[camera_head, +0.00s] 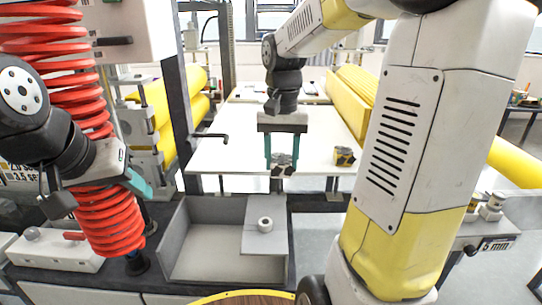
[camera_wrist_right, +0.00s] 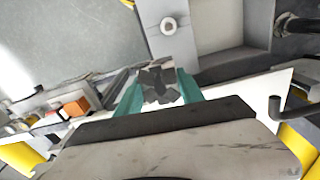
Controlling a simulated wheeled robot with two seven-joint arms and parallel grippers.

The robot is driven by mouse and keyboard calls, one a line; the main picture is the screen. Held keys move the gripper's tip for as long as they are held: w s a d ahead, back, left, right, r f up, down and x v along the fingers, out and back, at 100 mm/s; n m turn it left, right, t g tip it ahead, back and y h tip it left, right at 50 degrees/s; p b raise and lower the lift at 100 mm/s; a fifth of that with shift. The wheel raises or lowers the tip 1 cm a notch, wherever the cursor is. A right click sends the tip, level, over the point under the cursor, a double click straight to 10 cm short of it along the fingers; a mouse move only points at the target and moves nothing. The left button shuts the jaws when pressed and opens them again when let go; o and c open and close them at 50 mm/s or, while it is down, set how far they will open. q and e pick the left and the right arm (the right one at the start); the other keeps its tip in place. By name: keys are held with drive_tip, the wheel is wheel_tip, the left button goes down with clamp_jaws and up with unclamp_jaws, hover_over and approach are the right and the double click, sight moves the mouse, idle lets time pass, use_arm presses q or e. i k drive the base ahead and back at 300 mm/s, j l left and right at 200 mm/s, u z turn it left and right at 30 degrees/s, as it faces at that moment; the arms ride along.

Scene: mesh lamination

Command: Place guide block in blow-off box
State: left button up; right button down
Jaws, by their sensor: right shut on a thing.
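The guide block (camera_head: 283,160), a mottled dark grey and black piece, is between the teal fingers of my right gripper (camera_head: 282,152). The gripper is shut on it and holds it behind the blow-off box. In the right wrist view the block (camera_wrist_right: 159,82) sits between both fingertips. The blow-off box (camera_head: 212,252) is a grey open tray at the front middle, with a flat raised section on its right. Part of the box (camera_wrist_right: 218,25) also shows in the right wrist view. My left gripper (camera_head: 137,183) is by the red coil at the left; its opening is unclear.
A metal ring (camera_head: 265,224) sits on the box's raised section. A yellow and dark block (camera_head: 344,156) lies on the white table (camera_head: 220,155). A black handle (camera_head: 212,136) juts out left of my right gripper. Yellow rolls (camera_head: 355,95) stand behind.

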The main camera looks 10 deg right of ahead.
sight(212, 250)
drive_tip(key=k, duration=1)
